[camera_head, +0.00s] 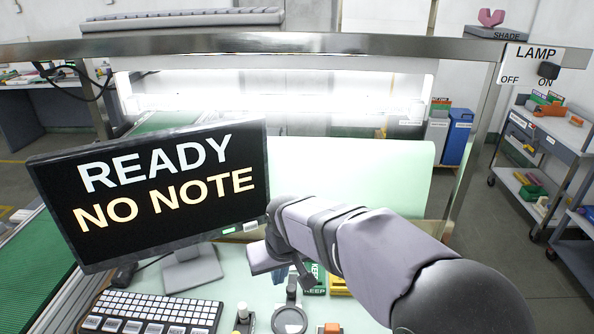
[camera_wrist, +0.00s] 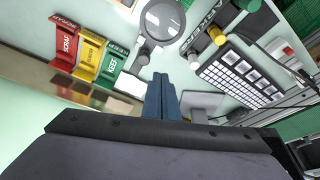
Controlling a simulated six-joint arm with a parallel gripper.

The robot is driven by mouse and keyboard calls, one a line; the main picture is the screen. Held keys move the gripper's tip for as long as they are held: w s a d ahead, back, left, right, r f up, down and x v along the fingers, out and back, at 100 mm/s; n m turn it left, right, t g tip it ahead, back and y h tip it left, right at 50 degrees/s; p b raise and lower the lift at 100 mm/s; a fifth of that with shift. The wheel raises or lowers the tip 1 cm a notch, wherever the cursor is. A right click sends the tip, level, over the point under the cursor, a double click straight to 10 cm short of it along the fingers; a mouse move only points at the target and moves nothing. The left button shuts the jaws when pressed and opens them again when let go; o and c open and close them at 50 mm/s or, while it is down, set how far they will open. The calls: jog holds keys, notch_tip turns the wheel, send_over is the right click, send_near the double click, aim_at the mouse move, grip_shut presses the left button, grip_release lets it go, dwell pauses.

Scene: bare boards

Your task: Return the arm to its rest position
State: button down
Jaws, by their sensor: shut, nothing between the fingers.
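My arm reaches in from the lower right in the head view and extends over the pale green bench (camera_head: 235,285), its far end near the right edge of the monitor. My gripper (camera_wrist: 160,97) shows in the wrist view with its two dark blue fingers together and nothing between them. It is above the bench, pointing towards a round magnifier (camera_wrist: 161,18), and appears apart from it.
A monitor (camera_head: 150,190) reading "READY NO NOTE" stands left of my arm, behind a keyboard (camera_head: 150,315). The magnifier (camera_head: 289,320) is in front. Red (camera_wrist: 67,42), yellow (camera_wrist: 88,55) and green (camera_wrist: 111,66) labelled bins stand on the bench. A lamp frame (camera_head: 300,43) spans above.

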jog(key=s+d+f+m+g, duration=0.1)
jog(key=s+d+f, duration=0.3)
jog(key=s+d, duration=0.5)
jog(key=s+d+f+m+g+h, duration=0.1)
jog(key=s+d+f+m+g, duration=0.1)
jog(key=s+d+f, duration=0.3)
jog(key=s+d+m, duration=0.1)
jog(key=s+d, duration=0.3)
jog(key=d, duration=0.4)
jog(key=shift+s+m, duration=0.3)
jog(key=shift+m, duration=0.1)
